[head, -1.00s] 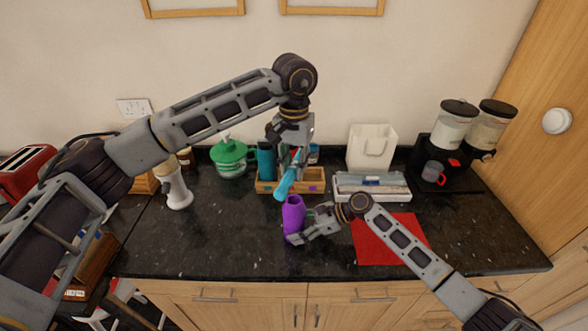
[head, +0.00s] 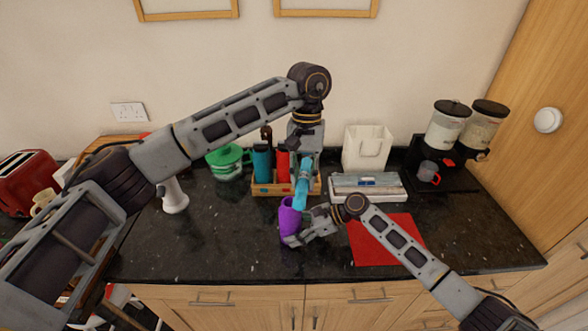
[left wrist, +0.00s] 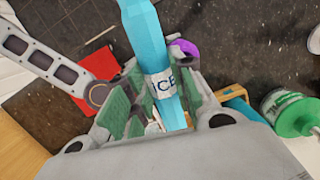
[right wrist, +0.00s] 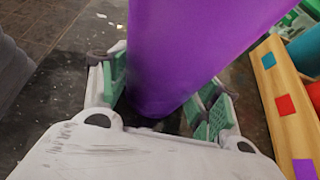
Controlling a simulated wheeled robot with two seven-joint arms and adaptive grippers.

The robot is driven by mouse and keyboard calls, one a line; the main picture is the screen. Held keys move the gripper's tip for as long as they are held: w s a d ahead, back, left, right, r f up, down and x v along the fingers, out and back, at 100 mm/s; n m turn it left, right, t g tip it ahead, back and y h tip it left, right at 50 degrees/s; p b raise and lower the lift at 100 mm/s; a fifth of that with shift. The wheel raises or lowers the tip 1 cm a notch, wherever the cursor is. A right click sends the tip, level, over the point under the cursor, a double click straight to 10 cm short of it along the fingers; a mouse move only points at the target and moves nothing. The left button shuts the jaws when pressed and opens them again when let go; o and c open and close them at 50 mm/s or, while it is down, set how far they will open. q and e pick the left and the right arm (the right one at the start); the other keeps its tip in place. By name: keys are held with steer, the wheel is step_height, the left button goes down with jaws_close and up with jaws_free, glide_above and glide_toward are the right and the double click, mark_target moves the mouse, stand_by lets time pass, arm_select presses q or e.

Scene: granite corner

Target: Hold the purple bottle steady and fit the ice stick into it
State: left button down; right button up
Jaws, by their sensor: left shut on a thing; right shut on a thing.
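The purple bottle (head: 287,220) stands on the dark counter, its open top facing up. My right gripper (head: 297,239) is shut around its lower part, and the bottle fills the right wrist view (right wrist: 185,50). The ice stick (head: 302,190) is a light blue bar with a white "ICE" label, clear in the left wrist view (left wrist: 160,65). My left gripper (head: 304,168) is shut on it from above. The stick hangs tilted, its lower end just above and right of the bottle's mouth in the head view. I cannot tell whether it touches the rim.
A wooden rack (head: 262,190) with a teal and a red bottle stands behind. A red mat (head: 385,240) lies to the right. A grey-white box (head: 368,187), a white bag holder (head: 366,148) and a green-lidded jar (head: 228,162) stand at the back. The front counter is mostly clear.

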mark_target(304, 176)
arm_select(q)
steer(key=s+d+r+n+g+h, duration=0.2)
steer(key=s+d+n+g+h, duration=0.25)
steer(key=n, duration=0.55)
steer(key=w+a+r+n+t+h, duration=0.1)
steer(key=n+h, duration=0.1)
steer(key=h, duration=0.1)
steer(key=w+a+r+n+t+h, duration=0.1)
steer(key=a+n+h, duration=0.1)
steer(key=n+h, duration=0.1)
steer(key=w+a+n+t+h, duration=0.1)
steer(key=w+n+h, duration=0.1)
steer(key=h, duration=0.3)
steer(key=shift+w+a+r+n+t, duration=0.1)
steer(key=shift+a+r+n+t, duration=0.15)
steer(key=shift+r+n, duration=0.15)
steer(key=shift+w+a+r+n+t+h, duration=0.1)
steer(key=shift+w+a+n+t+h, duration=0.35)
steer(key=shift+a+t, duration=0.3)
steer(key=shift+w+a+r+n+t+h, duration=0.1)
steer(key=shift+w+a+n+t+h, duration=0.3)
steer(key=shift+a, duration=0.6)
steer(key=shift+w+a+r+n+t+h, duration=0.1)
steer(key=shift+w+a+n+t+h, duration=0.2)
steer(key=shift+a+n+t+h, duration=0.35)
steer(key=shift+a+f, duration=0.15)
steer(key=shift+a, duration=0.05)
steer(key=shift+f, duration=2.8)
